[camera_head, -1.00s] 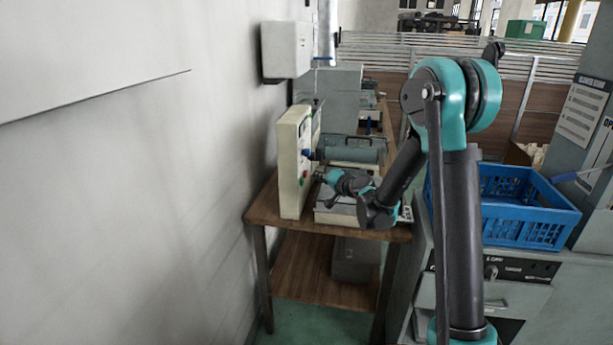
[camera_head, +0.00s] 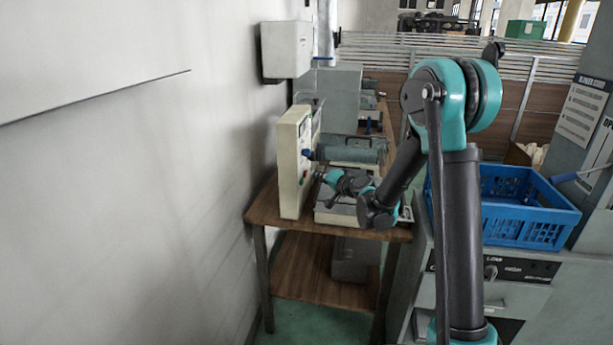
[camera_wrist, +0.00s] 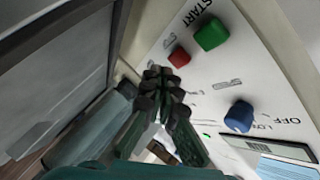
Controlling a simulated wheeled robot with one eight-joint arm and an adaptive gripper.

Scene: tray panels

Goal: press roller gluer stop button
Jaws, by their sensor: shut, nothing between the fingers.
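The roller gluer's cream control panel (camera_head: 291,160) stands upright on the wooden table, beside the grey roller (camera_head: 350,150). In the wrist view the panel (camera_wrist: 207,72) carries a red square button (camera_wrist: 179,57), a green button (camera_wrist: 211,35) near the word START, and a blue knob (camera_wrist: 239,116) near the word OFF. The red button's label is not clearly readable. My gripper (camera_wrist: 160,76) is shut and empty, its fingertips just below and left of the red button; I cannot tell if they touch the panel. In the head view my gripper (camera_head: 321,176) is close to the panel's face.
The wall (camera_head: 150,180) is close on the left, with a white box (camera_head: 286,48) above the panel. The wooden table (camera_head: 270,214) carries the machine. A blue crate (camera_head: 530,215) sits to the right of my arm on a grey cabinet.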

